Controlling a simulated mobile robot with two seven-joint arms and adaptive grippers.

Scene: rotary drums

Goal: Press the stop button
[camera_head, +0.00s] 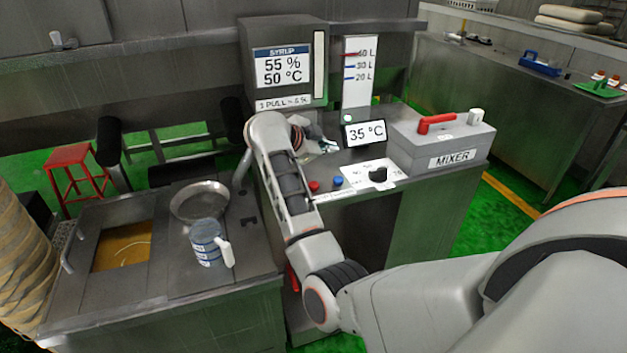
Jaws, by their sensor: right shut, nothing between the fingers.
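A small red button (314,186) sits on the control console beside a blue button (337,181). No readable label tells me which is the stop button; the red one looks like it. My right gripper (328,147) is shut and empty above the back of the console, behind the two buttons and apart from them. My right arm reaches in from the right and bends over the console's left side, hiding part of it. My left gripper is not in view.
A black knob (378,174) on a white dial plate is right of the buttons. The 35 °C display (364,133) and grey mixer box (443,141) with a red lever stand behind. A blue-and-white jug (206,243) and metal bowl (199,200) are on the left counter.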

